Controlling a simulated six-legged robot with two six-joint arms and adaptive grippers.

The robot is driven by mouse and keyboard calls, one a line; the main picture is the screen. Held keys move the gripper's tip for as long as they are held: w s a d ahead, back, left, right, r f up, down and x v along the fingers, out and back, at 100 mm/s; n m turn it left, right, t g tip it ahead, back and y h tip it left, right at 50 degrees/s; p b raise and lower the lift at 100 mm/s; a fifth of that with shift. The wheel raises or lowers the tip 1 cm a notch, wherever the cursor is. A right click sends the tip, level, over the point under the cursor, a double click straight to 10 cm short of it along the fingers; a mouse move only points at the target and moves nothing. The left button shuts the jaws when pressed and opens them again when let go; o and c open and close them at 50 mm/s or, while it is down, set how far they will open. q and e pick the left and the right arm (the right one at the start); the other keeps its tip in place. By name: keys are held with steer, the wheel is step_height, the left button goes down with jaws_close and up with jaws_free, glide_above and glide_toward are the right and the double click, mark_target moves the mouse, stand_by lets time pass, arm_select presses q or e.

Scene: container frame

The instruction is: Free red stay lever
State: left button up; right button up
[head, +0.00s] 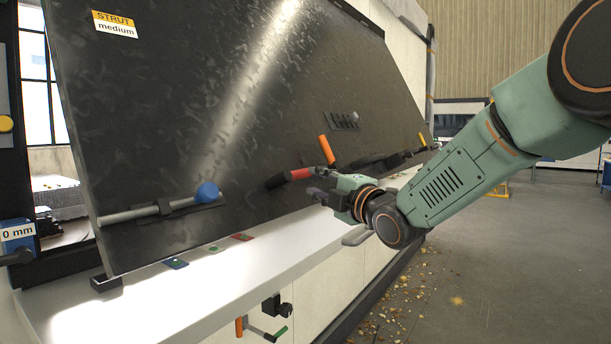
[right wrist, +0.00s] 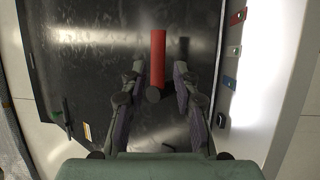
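The red stay lever (head: 298,174) is a short red handle with a dark end, low on the large dark tilted panel (head: 200,110). In the right wrist view the red handle (right wrist: 158,55) stands upright in the picture, between the fingers of my right gripper (right wrist: 160,72). Gaps show on both sides of it, so the fingers look open and not closed on it. In the head view my right gripper (head: 322,184) is just right of the lever's end; whether it touches is unclear. My left gripper is not in view.
An orange handle (head: 326,150) rises close to the right gripper. A grey rod with a blue knob (head: 207,192) lies at the panel's lower left. A white ledge (head: 200,285) with coloured tags runs below. An orange-and-green handle piece (head: 262,330) is under the ledge.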

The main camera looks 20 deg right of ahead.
mark_target(303, 177)
steer(key=shift+w+a+r+p, duration=0.3)
steer(key=shift+w+a, duration=0.2)
steer(key=shift+a, duration=0.1)
steer(key=shift+w+a+r+p, duration=0.3)
steer(key=shift+w+a, duration=0.15)
steer(key=shift+a, duration=0.1)
steer(key=w, duration=0.4)
steer(key=shift+w+d+f+p, duration=0.2)
steer(key=shift+f+p, duration=0.1)
steer(key=shift+p, duration=0.1)
steer(key=shift+w, duration=0.25)
steer(key=shift+s+a+r, duration=0.1)
steer(key=shift+a+r, duration=0.2)
steer(key=shift+a, duration=0.15)
steer(key=shift+s+a+r, duration=0.1)
steer(key=shift+s, duration=0.15)
steer(key=shift+w+d+f, duration=0.35)
steer(key=shift+w+d, duration=0.05)
steer(key=shift+w, duration=0.15)
steer(key=c, duration=0.3)
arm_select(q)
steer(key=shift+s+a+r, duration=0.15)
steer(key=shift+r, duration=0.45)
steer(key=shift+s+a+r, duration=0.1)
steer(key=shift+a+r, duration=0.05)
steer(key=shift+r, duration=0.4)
arm_select(e)
steer(key=shift+s+a, duration=0.15)
steer(key=shift+a, duration=0.05)
jaws_close()
